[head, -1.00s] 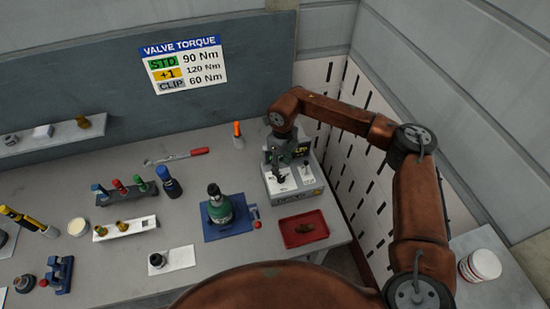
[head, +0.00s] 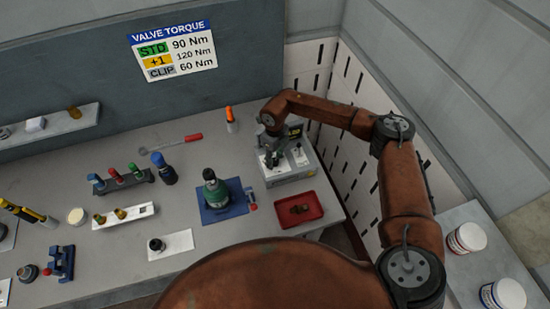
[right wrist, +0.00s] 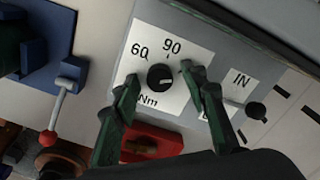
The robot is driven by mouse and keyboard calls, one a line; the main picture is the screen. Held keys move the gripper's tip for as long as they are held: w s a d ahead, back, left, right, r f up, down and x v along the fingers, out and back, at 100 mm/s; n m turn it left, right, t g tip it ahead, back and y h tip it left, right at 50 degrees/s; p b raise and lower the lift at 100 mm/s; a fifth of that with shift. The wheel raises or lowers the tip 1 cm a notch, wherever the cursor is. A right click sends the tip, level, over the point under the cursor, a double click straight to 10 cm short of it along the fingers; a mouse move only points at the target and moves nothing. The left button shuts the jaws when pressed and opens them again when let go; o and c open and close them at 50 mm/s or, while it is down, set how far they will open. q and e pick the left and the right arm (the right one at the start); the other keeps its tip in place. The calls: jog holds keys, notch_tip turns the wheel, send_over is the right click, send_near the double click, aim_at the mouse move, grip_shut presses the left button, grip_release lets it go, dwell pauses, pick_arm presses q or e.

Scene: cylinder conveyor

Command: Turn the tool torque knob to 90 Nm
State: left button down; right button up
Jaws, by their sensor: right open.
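The torque knob (right wrist: 160,77) is a small black round knob on a white dial plate with 60, 90 and Nm printed around it. It sits on the grey tool box (head: 300,178) at the right back of the bench. My right gripper (right wrist: 158,88) is open, its two green fingers on either side of the knob, with gaps showing. I cannot tell for sure which number the knob's mark points at. In the head view my right gripper (head: 269,154) is over the left part of the box and hides the knob. My left gripper is not in view.
A second black knob (right wrist: 256,112) sits by an IN label on the same box. A red tray (head: 280,218) stands in front of the box, and a green cylinder on a blue base (head: 229,206) to its left. A wall sign (head: 172,50) reads STD 90 Nm.

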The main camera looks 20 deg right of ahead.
jog(key=shift+c, duration=0.7)
jog(key=shift+s, duration=0.1)
jog(key=c, duration=0.6)
grip_shut()
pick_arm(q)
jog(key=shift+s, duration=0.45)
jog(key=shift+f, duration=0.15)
